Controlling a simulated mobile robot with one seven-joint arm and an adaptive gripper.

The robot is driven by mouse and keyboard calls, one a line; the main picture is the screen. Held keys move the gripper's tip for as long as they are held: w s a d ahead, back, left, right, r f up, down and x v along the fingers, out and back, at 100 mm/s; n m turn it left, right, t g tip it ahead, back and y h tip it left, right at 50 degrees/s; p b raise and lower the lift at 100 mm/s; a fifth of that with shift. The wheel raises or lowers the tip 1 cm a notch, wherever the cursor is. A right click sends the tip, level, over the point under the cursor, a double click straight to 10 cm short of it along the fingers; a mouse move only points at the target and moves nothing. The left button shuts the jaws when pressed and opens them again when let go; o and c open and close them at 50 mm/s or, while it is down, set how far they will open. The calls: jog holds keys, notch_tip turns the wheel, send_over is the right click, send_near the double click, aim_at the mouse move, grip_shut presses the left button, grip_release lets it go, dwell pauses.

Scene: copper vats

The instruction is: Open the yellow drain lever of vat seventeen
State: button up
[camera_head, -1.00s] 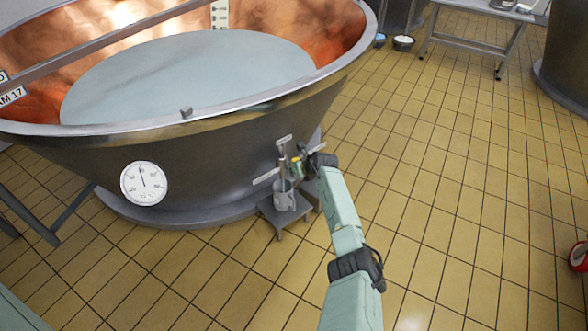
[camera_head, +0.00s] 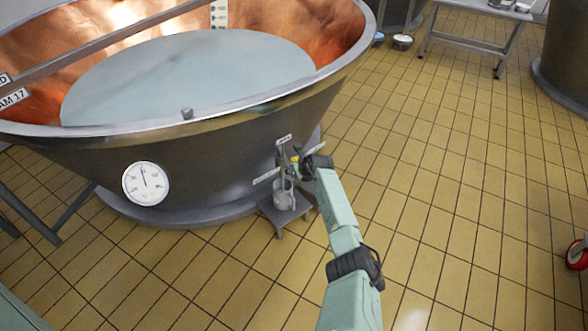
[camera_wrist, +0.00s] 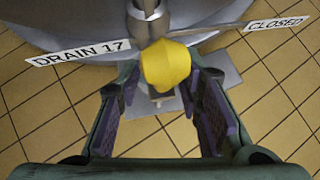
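Vat seventeen (camera_head: 225,140) is a wide metal vat with a copper inside and pale liquid. Its drain fitting is low on its right front. The yellow drain lever knob (camera_head: 295,159) shows small there. In the wrist view the yellow knob (camera_wrist: 166,64) is large, at the fingertips. My gripper (camera_wrist: 163,88) is open, one finger on each side of the knob, with visible gaps. It also shows beside the drain in the head view (camera_head: 304,163). A "DRAIN 17" label (camera_wrist: 78,52) is left of the knob and a "CLOSED" label (camera_wrist: 276,23) right. The lever's stem is partly hidden.
A grey jug (camera_head: 284,196) stands on a small stand (camera_head: 285,220) under the drain. A dial gauge (camera_head: 146,184) is on the vat's front. The tiled floor (camera_head: 450,190) to the right is mostly clear. A metal table (camera_head: 470,42) stands at the back.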

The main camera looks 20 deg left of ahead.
jog(key=shift+d, duration=0.15)
jog(key=v, duration=1.2)
dwell(0.5)
